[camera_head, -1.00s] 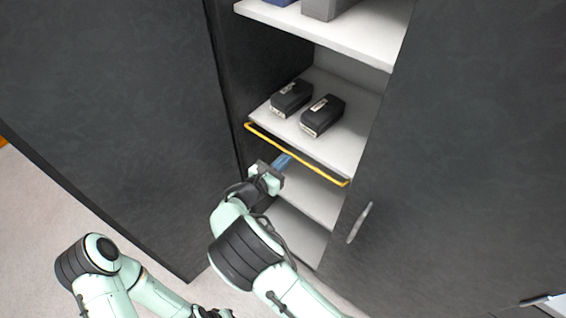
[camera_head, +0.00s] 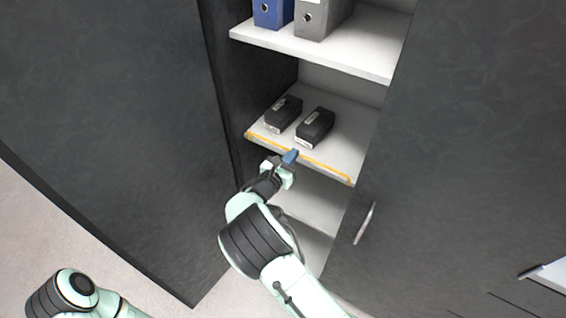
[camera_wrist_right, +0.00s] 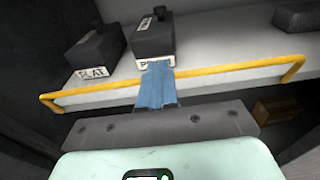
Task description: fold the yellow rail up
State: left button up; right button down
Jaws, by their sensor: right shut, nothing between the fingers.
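The yellow rail (camera_head: 325,170) runs along the front edge of the shelf that holds two black boxes. In the right wrist view the rail (camera_wrist_right: 225,70) crosses the picture, its ends bent in toward the shelf. My right gripper (camera_head: 290,157) is at the rail, left of its middle, with blue fingers shut and nothing between them. In the right wrist view the fingers (camera_wrist_right: 157,80) overlap the rail and hide a short part of it; whether they touch it I cannot tell. My left gripper is out of view.
Two black boxes with labels, a left one (camera_head: 283,114) and a right one (camera_head: 315,128), stand close behind the rail. A blue binder (camera_head: 268,13) and a grey binder (camera_head: 318,20) are on the shelf above. Dark cabinet panels (camera_head: 110,120) flank the opening.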

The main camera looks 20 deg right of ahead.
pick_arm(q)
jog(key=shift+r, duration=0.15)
pick_arm(e)
jog(key=shift+w+d+r, duration=0.35)
jog(key=shift+w+d, duration=0.05)
jog(key=shift+d, duration=0.2)
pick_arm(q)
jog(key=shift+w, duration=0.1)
pick_arm(e)
jog(key=shift+a, duration=0.1)
